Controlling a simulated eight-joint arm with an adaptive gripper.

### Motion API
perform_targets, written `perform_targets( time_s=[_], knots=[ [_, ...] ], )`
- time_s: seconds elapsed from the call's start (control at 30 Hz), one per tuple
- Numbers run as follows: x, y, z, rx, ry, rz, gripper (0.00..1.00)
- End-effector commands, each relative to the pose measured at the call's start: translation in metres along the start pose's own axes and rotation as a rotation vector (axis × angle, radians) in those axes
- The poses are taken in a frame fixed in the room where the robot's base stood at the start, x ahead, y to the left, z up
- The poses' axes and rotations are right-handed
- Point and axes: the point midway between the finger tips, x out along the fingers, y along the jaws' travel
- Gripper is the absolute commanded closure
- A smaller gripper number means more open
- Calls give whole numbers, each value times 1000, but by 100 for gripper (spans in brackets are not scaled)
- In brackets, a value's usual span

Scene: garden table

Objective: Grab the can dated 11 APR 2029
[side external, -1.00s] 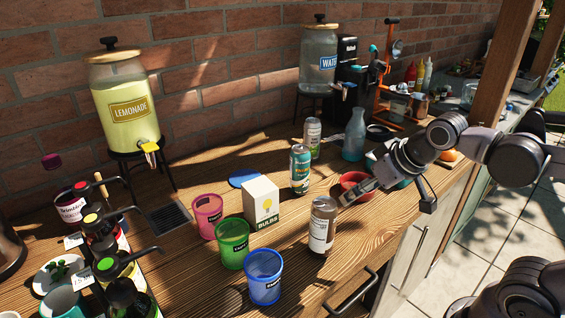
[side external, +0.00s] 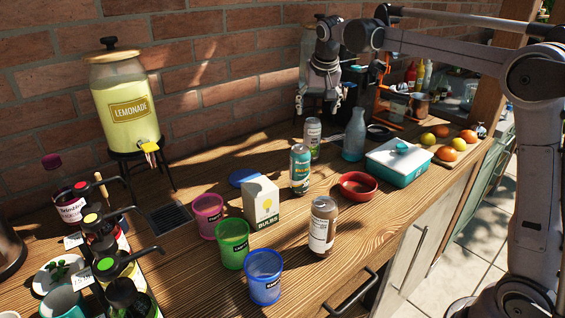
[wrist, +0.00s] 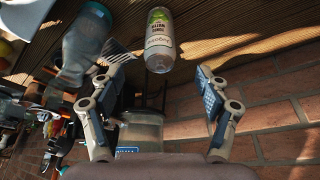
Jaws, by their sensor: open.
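Upright can-like containers stand on the wooden table; no date is readable on any. A white-and-green can (side external: 312,137) stands at the back, beside a grey-blue bottle (side external: 353,136). A teal can (side external: 299,169) is in the middle, and a brown can or jar with a white label (side external: 322,226) is at the front. My gripper (side external: 318,104) is open and empty, above and behind the white-and-green can. In the wrist view, the white-and-green can (wrist: 160,42) lies beyond the gap between my open fingers (wrist: 160,72), apart from them.
The water dispenser (wrist: 140,130) stands close behind my gripper, near the brick wall (side external: 230,60). A red bowl (side external: 357,186), a teal box with a white lid (side external: 398,165), a white bulbs box (side external: 262,203) and coloured cups (side external: 264,277) occupy the table.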

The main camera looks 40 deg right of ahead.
Motion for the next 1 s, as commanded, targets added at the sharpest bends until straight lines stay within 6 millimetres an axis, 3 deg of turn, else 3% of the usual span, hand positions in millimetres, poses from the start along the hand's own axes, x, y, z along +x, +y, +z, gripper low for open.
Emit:
perform_targets(
  time_s=[0.2, 0.4, 0.73, 1.0],
  knots=[
    [16, 0, -9, 23, -7, 14, 24],
    [46, 0, -8, 22, -6, 13, 24],
    [71, 0, -7, 21, -5, 12, 24],
    [107, 1, -4, 22, -5, 12, 24]
  ],
)
